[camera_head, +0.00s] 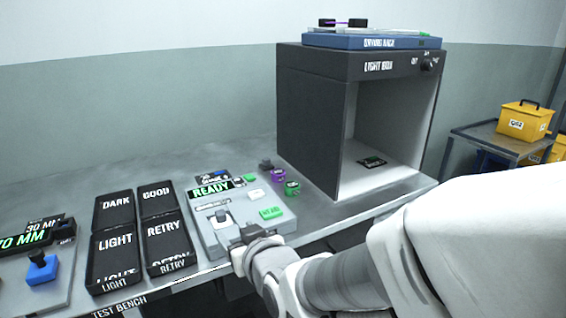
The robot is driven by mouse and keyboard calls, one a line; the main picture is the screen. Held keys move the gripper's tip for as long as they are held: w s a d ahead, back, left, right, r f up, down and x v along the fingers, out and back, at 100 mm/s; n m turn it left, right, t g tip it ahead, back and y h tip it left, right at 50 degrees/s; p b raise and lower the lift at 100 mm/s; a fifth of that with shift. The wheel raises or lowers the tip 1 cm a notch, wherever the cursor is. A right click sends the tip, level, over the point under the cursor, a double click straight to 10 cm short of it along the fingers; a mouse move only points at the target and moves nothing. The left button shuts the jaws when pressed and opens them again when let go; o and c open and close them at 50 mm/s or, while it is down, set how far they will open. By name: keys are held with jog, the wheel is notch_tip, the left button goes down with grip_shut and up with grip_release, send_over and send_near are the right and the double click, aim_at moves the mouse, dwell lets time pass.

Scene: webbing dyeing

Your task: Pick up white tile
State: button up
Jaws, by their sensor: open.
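A small pale, flat piece (256,194) sits on the right part of a grey bench device (210,240); it may be the white tile, but it is too small to tell it from a button. My gripper (243,234) is over the front of this device, lower left of the pale piece and apart from it. The gripper is open. Its fingers are small and dark here, and my wrist hides part of the device's front edge. I see nothing held between the fingers.
The device has a READY display (211,189) and a green button (271,213). Black trays marked RETRY (162,228) and LIGHT (115,240) lie left. A light box (310,120) stands behind right.

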aim_at(220, 213)
jog(key=p+x, duration=0.4)
jog(key=x, duration=0.4)
jog(key=shift+w+a+f, duration=0.1)
jog(key=shift+w+a, duration=0.05)
jog(key=shift+w, duration=0.1)
jog(key=shift+r+p+x, duration=0.15)
jog(key=shift+p+x, duration=0.3)
jog(key=shift+x, duration=1)
jog(key=shift+r+p+x, duration=0.2)
jog(key=shift+p+x, duration=0.2)
jog(key=shift+x, duration=1)
jog(key=shift+w, duration=0.2)
grip_shut()
